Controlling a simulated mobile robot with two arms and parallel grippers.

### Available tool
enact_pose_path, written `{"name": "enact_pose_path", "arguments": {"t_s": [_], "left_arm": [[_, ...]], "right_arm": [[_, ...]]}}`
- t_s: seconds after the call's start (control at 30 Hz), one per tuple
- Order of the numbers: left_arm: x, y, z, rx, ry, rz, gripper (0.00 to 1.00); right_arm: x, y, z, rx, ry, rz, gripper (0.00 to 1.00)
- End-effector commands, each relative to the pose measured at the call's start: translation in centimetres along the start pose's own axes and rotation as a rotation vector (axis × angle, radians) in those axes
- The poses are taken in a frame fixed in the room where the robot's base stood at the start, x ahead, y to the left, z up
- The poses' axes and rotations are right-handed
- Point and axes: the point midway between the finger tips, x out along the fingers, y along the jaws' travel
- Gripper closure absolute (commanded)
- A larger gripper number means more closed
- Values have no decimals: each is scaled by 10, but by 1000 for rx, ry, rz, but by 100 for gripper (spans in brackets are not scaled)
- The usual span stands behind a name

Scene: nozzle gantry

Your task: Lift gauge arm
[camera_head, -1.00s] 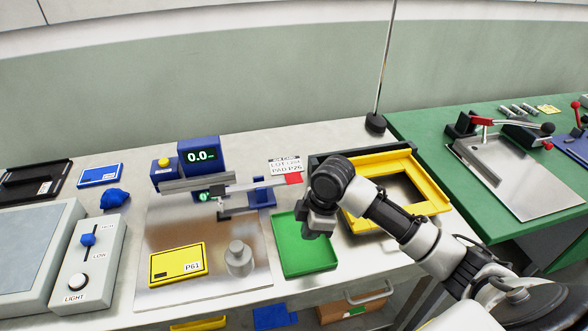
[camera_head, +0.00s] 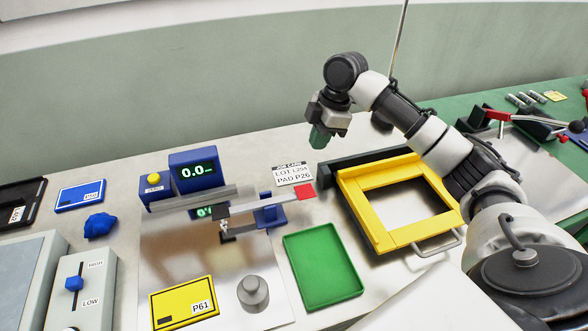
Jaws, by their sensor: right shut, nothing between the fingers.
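The gauge arm is a long grey bar (camera_head: 262,205) with a red tip (camera_head: 304,192) at its right end. It lies about level over a steel plate (camera_head: 180,252), in front of a blue gauge unit with a digital display (camera_head: 197,171) reading about 0.0. A small blue bracket (camera_head: 271,216) stands near the bar's right part. My right gripper (camera_head: 320,138) is shut and empty, pointing down above and behind the red tip, clear of it. My left gripper is out of view.
A yellow pad marked P61 (camera_head: 184,303) and a grey weight (camera_head: 253,292) are on the steel plate. A green tray (camera_head: 322,268) and a yellow frame (camera_head: 352,208) stand to the right. A job card (camera_head: 293,173) lies behind the red tip.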

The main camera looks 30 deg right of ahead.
Motion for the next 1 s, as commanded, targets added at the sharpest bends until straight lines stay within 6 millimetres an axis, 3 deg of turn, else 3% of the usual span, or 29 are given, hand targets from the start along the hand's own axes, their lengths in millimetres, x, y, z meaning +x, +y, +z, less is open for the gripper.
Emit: {"name": "enact_pose_path", "arguments": {"t_s": [0.17, 0.37, 0.53, 0.83, 1.0], "left_arm": [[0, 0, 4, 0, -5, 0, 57], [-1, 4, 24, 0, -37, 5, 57], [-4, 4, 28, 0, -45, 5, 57], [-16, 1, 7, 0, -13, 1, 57], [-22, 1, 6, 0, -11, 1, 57]], "right_arm": [[-1, 0, 0, 0, 1, -1, 100], [0, 0, 0, 0, 0, 0, 100], [10, 0, 0, 1, 0, -3, 100], [67, -1, -1, 1, 1, -6, 100], [102, -1, 0, 2, 1, -4, 100]]}}
